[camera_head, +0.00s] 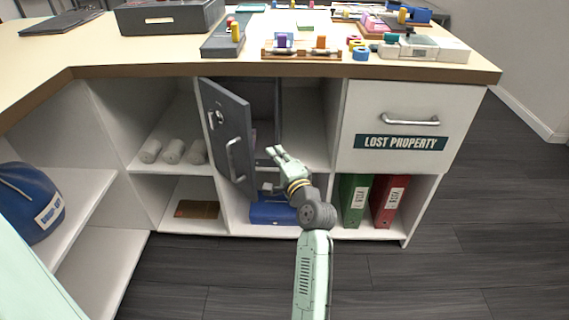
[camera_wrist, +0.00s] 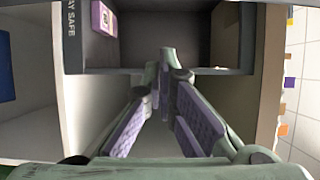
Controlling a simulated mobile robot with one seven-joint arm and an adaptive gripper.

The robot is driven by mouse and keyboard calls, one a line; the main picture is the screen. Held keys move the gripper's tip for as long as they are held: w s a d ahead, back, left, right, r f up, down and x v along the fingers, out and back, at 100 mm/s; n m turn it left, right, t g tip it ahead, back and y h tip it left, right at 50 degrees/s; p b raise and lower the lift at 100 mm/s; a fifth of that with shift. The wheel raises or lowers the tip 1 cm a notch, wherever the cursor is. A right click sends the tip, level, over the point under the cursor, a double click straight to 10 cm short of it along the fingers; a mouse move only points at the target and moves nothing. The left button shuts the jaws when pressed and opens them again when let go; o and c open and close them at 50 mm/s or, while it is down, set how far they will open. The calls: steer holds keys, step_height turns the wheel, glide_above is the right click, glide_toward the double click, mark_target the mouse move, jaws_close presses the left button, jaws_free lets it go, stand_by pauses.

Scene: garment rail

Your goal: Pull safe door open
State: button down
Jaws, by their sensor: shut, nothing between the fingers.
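The dark grey safe door (camera_head: 228,135) stands swung out on the left side of the safe opening, with a wide gap to its right. Its bar handle (camera_head: 236,160) and a round dial show on its outer face. My gripper (camera_head: 276,155) is just right of the door's free edge, in front of the opening, apart from the handle. In the wrist view, its purple-padded fingers (camera_wrist: 166,62) converge at the tips, shut with nothing between them. Beyond them is the safe's dark interior (camera_wrist: 160,32), with a purple item (camera_wrist: 103,18) at its left wall.
The safe sits in a white cabinet under a cluttered worktop (camera_head: 270,68). A closed "Lost Property" drawer (camera_head: 385,110) is to the right, above green and red binders (camera_head: 388,200). Floor in front is clear.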

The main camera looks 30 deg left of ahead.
steer(key=s, duration=0.1)
steer(key=s+a+p, duration=0.1)
steer(key=s, duration=0.1)
steer(key=shift+s+a, duration=0.1)
steer(key=shift+a, duration=0.25)
steer(key=shift+s+p, duration=0.1)
steer(key=shift+p, duration=0.2)
